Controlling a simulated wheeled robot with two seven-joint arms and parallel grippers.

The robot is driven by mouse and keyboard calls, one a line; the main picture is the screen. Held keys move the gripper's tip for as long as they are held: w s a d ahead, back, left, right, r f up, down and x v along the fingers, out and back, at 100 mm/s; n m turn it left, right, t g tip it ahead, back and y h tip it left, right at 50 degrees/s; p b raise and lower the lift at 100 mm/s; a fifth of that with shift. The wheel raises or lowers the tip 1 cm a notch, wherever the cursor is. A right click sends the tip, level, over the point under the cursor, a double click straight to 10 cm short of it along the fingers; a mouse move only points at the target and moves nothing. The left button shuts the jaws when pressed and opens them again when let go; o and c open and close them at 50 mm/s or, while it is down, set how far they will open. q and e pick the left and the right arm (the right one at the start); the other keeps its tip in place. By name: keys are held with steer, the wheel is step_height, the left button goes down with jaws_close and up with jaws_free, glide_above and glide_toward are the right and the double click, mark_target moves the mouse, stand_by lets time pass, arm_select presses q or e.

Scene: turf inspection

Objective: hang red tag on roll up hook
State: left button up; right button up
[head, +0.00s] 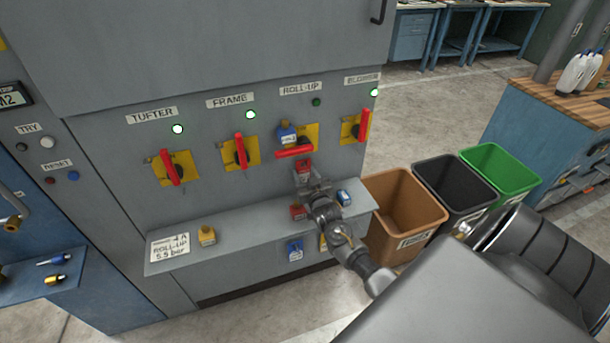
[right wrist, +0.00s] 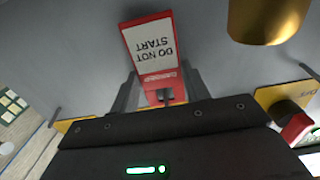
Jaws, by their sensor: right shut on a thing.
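The red tag (head: 304,168) is held just below the ROLL-UP switch; its white face reads DO NOT START in the right wrist view (right wrist: 152,48). My right gripper (head: 309,184) is shut on its lower part, with a finger on each side. The ROLL-UP switch has a red handle (head: 294,152) lying level on a yellow plate (head: 312,134). A blue lock-like piece (head: 287,133) sits above the handle. I cannot make out the roll-up hook clearly. The tag looks close to the panel; whether it touches anything cannot be told. My left gripper is not in view.
A grey ledge (head: 240,244) below carries a yellow piece (head: 207,236), a red one (head: 298,212) and a blue one (head: 343,197). A blue tag (head: 295,250) hangs at its front. Brown (head: 405,205), black and green bins stand right. A brass cylinder (right wrist: 268,20) shows close in the wrist view.

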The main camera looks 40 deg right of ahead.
steer(key=o, duration=1.1)
steer(key=b+v, duration=0.1)
steer(key=v, duration=0.9)
steer(key=shift+s+a, duration=0.2)
steer(key=shift+s, duration=0.15)
